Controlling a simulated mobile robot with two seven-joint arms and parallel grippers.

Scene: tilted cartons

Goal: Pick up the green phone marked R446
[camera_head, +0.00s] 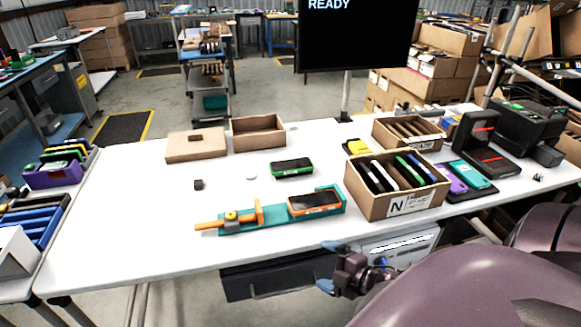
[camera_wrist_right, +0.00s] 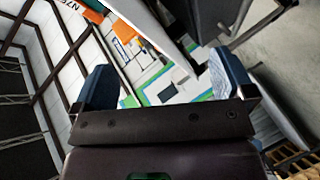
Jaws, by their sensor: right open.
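A green-cased phone with a dark screen (camera_head: 291,168) lies flat on the white table, behind the teal fixture. Green-edged phones (camera_head: 408,170) also stand among white and dark ones in the tilted front carton (camera_head: 366,205) with an "N" label. The mark R446 is not legible on any of them. My right gripper (camera_head: 330,266) is in front of the table's near edge, apart from every phone. In the right wrist view (camera_wrist_right: 165,80) its blue fingers are spread with nothing gripped between them. My left gripper is not in view.
A teal fixture (camera_head: 270,219) holds an orange-cased phone (camera_head: 314,202). A second carton (camera_head: 410,134) stands behind the front one. Purple and teal phones (camera_head: 463,177) lie to the right. A monitor post (camera_head: 346,95) rises behind. The table's left part is mostly clear.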

